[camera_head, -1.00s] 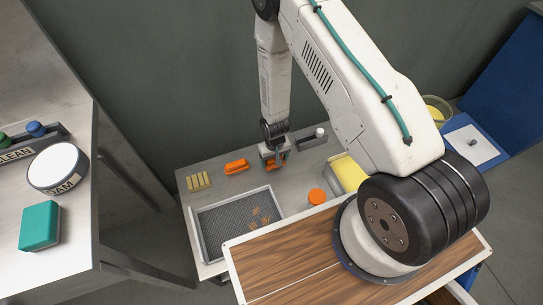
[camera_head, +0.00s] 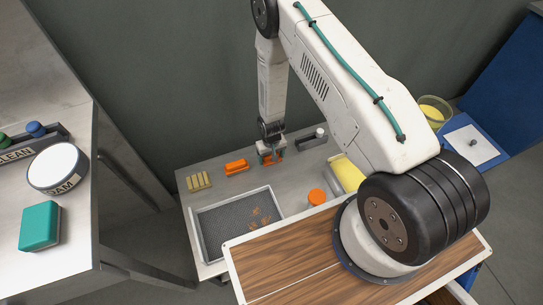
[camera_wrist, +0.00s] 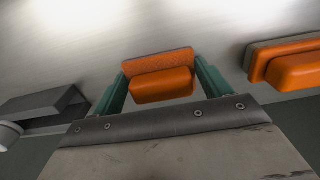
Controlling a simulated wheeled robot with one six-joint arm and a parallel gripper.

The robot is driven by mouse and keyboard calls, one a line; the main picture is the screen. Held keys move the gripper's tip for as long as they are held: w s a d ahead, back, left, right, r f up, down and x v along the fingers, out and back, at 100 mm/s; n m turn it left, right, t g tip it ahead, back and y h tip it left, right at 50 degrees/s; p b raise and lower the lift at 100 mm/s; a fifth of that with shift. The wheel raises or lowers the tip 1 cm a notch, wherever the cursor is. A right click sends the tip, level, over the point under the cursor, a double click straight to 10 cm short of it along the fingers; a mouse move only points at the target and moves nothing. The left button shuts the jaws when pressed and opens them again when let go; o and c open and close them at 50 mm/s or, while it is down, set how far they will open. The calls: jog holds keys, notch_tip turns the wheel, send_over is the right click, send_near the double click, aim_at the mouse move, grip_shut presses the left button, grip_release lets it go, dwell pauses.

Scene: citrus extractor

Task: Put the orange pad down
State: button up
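My gripper (camera_head: 270,154) is over the back part of the grey table (camera_head: 212,176). In the wrist view, its two teal fingers (camera_wrist: 161,75) stand at either end of an orange pad (camera_wrist: 162,86) and appear shut on it. The pad also shows in the head view, small and partly covered by the gripper (camera_head: 273,160). I cannot tell whether its underside touches the table. A second orange pad (camera_head: 237,167) lies on the table to the left of the gripper; it shows at the right edge of the wrist view (camera_wrist: 292,68).
A grey mesh tray (camera_head: 215,197) with orange bits lies in front. Yellow strips (camera_head: 199,181) lie to the left. An orange-capped jar (camera_head: 316,197) and a yellow-filled bin (camera_head: 348,173) stand right. A grey holder (camera_head: 310,141) is close right of the gripper.

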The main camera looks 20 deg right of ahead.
jog(key=o, duration=0.4)
jog(key=shift+c, duration=0.2)
notch_tip(320, 180, up, 31)
jog(key=w, duration=0.1)
jog(key=s+d+r, duration=0.1)
jog(key=s+r, duration=0.2)
jog(key=r, duration=0.5)
jog(key=s+d+r, duration=0.1)
jog(key=s+r, duration=0.2)
jog(key=r, duration=0.5)
jog(key=s+r, duration=0.8)
jog(key=s, duration=0.4)
jog(key=s+d+r+t, duration=0.1)
jog(key=s+r, duration=0.7)
jog(key=s, duration=0.4)
jog(key=shift+s, duration=0.3)
jog(key=shift+d, duration=0.1)
